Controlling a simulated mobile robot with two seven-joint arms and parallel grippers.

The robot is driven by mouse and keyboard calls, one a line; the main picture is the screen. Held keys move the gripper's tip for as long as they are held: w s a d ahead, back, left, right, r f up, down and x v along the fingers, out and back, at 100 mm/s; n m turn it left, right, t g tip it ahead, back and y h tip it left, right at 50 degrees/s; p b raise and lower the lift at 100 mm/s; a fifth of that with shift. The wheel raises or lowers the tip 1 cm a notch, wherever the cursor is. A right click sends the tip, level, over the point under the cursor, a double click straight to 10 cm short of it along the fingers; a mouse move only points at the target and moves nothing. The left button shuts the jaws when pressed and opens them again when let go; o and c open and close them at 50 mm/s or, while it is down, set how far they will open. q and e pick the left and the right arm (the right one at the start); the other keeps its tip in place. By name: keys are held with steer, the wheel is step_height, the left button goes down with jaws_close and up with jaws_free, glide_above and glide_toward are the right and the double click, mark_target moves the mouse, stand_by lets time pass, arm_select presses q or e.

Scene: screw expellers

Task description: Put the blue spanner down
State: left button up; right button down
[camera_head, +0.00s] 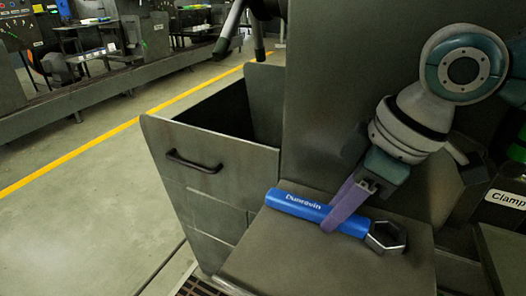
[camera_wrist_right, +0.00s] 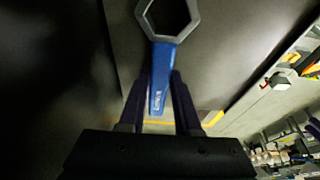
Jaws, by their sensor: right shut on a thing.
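The blue spanner (camera_head: 297,203) has a blue handle with white lettering and a grey hexagonal ring head at its right end. It lies roughly level over the flat grey metal top (camera_head: 290,258), on it or just above it; I cannot tell which. My right gripper (camera_head: 341,212) comes down from the upper right, and its purple fingers are shut around the handle near the ring. In the right wrist view the blue spanner (camera_wrist_right: 161,66) sits between the fingers of my right gripper (camera_wrist_right: 160,80), ring pointing up. My left gripper is not in view.
An open grey metal bin (camera_head: 220,150) with a dark handle stands left of the top. A tall grey metal panel (camera_head: 325,100) rises behind it. A "Clamp" label (camera_head: 504,199) is at the right. Open floor with a yellow line (camera_head: 75,153) lies to the left.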

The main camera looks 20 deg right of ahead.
steer(key=shift+f, duration=0.15)
steer(key=c, duration=0.6)
jaws_free()
steer(key=p+v, duration=0.1)
steer(key=v, duration=1.1)
steer(key=shift+p, duration=0.4)
